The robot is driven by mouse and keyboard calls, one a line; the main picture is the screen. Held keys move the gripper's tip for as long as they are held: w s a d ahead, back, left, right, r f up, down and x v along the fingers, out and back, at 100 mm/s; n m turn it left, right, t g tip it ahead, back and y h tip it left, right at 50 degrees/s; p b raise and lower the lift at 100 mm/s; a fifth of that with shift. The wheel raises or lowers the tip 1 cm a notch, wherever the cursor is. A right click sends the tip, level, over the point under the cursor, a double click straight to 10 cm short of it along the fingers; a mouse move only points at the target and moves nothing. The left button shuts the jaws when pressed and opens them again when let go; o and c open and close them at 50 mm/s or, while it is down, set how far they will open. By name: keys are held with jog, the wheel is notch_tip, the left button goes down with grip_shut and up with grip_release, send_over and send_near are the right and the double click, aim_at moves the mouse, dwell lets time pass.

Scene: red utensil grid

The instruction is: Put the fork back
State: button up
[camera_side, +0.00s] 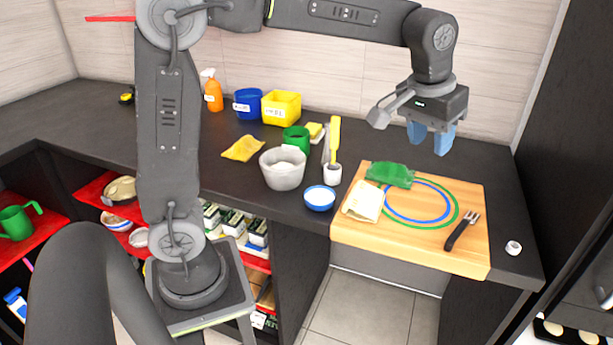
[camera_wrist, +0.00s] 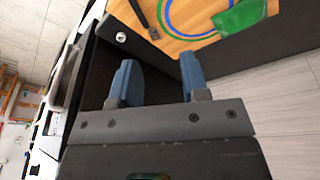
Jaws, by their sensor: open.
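The fork (camera_side: 462,230) lies on the right part of the wooden board, with a black handle toward the front and metal tines toward the back. My gripper (camera_side: 431,137) has blue fingers and hangs above the back of the board, well above the counter and apart from the fork. It is open and empty; in the wrist view its two fingers (camera_wrist: 157,82) stand wide apart with nothing between them. No red utensil grid can be made out for certain.
The wooden board (camera_side: 360,236) has green and blue rings, a green cloth (camera_side: 390,174) and a cream cloth (camera_side: 364,202). A small white cup (camera_side: 513,247) stands right of it. A blue bowl (camera_side: 319,198), a grey bowl (camera_side: 282,168) and a yellow bin (camera_side: 281,107) stand left.

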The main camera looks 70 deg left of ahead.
jog(key=s+a+f+m+t, duration=0.1)
jog(key=s+f, duration=0.1)
jog(key=s, duration=0.9)
jog(key=s+a+f+m+t, duration=0.1)
jog(key=s+a+f, duration=0.1)
jog(key=s, duration=0.8)
jog(key=shift+s+f+m+t, duration=0.3)
jog(key=shift+s+m, duration=0.05)
jog(key=shift+m, duration=0.05)
